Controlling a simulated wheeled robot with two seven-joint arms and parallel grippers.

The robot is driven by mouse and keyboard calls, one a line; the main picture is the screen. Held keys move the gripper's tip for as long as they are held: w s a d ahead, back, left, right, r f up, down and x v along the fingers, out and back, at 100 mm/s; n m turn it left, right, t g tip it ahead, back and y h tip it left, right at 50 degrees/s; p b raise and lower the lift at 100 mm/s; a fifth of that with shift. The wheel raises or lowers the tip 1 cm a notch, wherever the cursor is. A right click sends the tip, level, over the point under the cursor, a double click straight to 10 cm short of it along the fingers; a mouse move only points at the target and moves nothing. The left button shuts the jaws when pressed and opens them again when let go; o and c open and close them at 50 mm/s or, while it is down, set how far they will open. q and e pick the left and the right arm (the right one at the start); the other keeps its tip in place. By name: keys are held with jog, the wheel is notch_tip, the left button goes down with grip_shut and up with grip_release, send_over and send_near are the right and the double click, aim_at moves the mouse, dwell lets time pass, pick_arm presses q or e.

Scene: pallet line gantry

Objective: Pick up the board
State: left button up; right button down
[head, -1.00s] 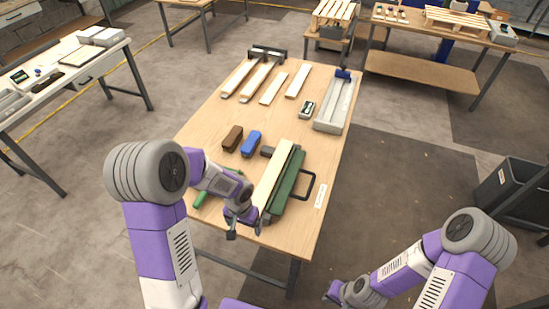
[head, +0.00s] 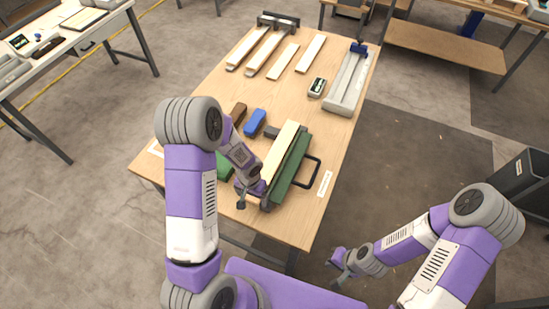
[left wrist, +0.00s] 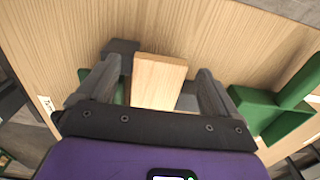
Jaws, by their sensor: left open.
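The board, a pale wooden strip (head: 281,151), lies along a green bar (head: 291,166) near the table's front edge. My left gripper (head: 253,198) is at the board's near end. In the left wrist view the board (left wrist: 158,82) stands between the two open fingers of my left gripper (left wrist: 157,76), with a gap on both sides. The wrist housing hides the lower end of the board. My right gripper (head: 341,266) is low, right of the table and away from it; its jaw opening is too small to tell.
On the table (head: 213,125) are a blue block (head: 254,122), a brown block (head: 238,112), a black loop handle (head: 312,173) and a green piece (head: 223,168). Several pale strips (head: 270,55) and a grey tray (head: 347,82) lie at the back. A dark bin (head: 522,184) stands right.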

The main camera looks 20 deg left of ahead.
pick_arm(q)
jog(key=shift+f, duration=0.2)
jog(key=c, duration=1.3)
